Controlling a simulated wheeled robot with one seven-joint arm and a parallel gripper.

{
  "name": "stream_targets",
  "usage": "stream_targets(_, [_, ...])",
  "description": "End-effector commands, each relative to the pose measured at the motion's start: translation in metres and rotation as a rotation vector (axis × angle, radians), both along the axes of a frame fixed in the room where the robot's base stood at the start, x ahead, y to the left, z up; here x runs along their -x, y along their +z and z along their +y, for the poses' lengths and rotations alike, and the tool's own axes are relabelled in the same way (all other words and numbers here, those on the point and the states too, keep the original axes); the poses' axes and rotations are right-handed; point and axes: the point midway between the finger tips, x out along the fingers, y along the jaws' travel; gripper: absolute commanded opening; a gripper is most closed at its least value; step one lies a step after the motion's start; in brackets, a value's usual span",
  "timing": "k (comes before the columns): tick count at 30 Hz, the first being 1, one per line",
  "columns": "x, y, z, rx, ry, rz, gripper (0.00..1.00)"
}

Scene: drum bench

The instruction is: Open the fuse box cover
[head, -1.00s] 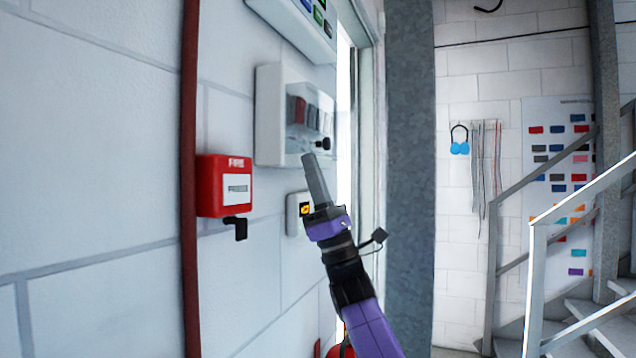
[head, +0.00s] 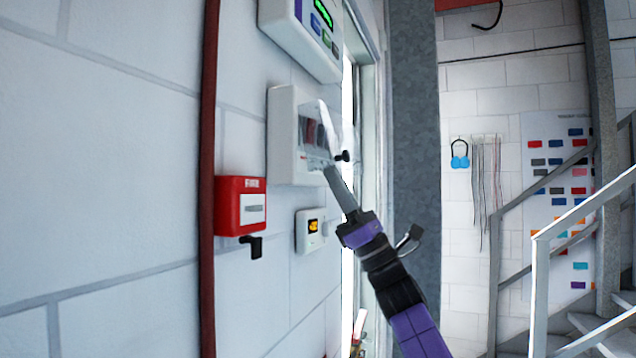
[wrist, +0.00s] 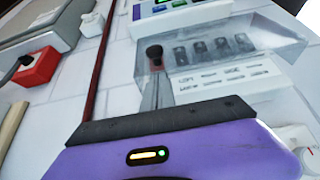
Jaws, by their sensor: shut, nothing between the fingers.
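The fuse box (head: 283,135) is a white case on the left wall, with dark fuses behind a clear cover (head: 331,122). The cover stands out from the case at an angle, partly open, with its black knob (head: 343,156) away from the case. My gripper (head: 331,172) is shut and empty, its tip just below the knob and close to the cover's lower edge. In the wrist view, the knob (wrist: 154,52) shows just beyond my fingertips (wrist: 155,80), with the fuses (wrist: 215,46) to the right. I cannot tell whether my fingers touch the cover.
A red call box (head: 240,205) and a small thermostat (head: 310,230) are below the fuse box. A panel with lit buttons (head: 305,35) hangs above. A red pipe (head: 209,180) runs down the left wall. A grey column (head: 413,150) and stair rail (head: 540,280) stand right.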

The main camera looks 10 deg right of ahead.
Motion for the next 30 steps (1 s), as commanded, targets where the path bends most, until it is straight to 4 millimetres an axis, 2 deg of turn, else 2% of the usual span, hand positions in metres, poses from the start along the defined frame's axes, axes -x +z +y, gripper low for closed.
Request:
stream_targets(1, [0.003, 0.006, -0.012, 0.033, -0.010, 0.017, 0.00])
stream_targets(3, [0.007, 0.012, -0.024, 0.082, -0.012, 0.052, 0.00])
stream_targets(9, [0.020, 0.032, -0.045, 0.237, -0.013, 0.163, 0.00])
stream_targets(19, [0.037, 0.069, -0.069, 0.491, -0.010, 0.351, 0.00])
stream_targets(27, [0.046, 0.102, -0.080, 0.694, -0.007, 0.499, 0.00])
stream_targets(30, [0.048, 0.110, -0.082, 0.683, 0.000, 0.498, 0.00])
